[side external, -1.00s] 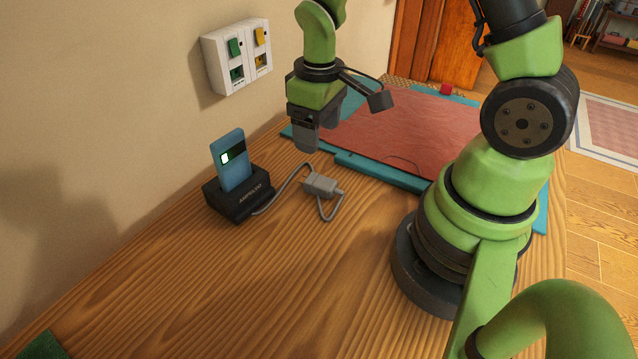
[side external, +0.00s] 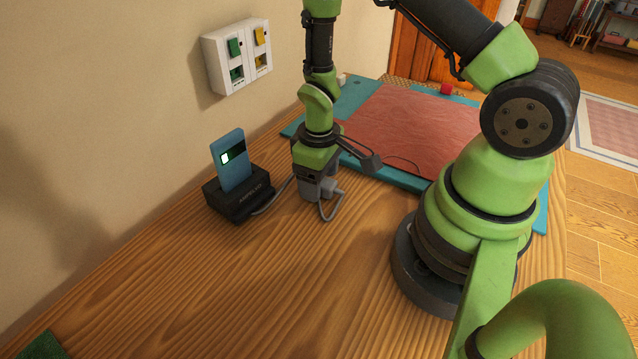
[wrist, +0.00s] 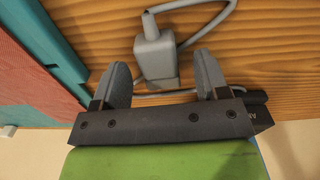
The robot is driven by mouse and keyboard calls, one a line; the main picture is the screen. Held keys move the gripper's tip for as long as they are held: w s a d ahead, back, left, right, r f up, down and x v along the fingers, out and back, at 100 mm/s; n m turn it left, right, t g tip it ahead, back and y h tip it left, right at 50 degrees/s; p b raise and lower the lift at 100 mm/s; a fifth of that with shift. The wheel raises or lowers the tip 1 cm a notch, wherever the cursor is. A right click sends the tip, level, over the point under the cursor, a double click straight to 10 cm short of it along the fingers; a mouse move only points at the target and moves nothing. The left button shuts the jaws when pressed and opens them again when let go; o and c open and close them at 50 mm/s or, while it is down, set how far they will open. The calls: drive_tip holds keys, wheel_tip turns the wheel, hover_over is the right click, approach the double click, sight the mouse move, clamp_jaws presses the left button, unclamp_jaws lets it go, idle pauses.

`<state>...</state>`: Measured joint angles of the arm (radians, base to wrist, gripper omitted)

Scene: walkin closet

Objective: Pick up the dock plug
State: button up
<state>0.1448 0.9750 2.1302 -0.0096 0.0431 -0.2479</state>
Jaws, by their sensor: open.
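The dock plug (wrist: 156,57) is a grey block with a grey cable, lying on the wooden table. In the wrist view it sits between the two fingers of my gripper (wrist: 160,78), with a gap on each side. The fingers are open. In the side view my gripper (side external: 315,190) is lowered over the plug, and the plug (side external: 328,186) is mostly hidden behind the fingers. The cable runs to a black dock (side external: 238,204) that holds a blue device (side external: 229,160) upright.
A wall box (side external: 237,57) with green and yellow parts is mounted above the table. A red mat (side external: 420,125) on a teal board (side external: 352,100) lies behind my gripper.

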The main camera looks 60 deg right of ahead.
drive_tip(key=shift+c, duration=0.5)
drive_tip(key=c, duration=1)
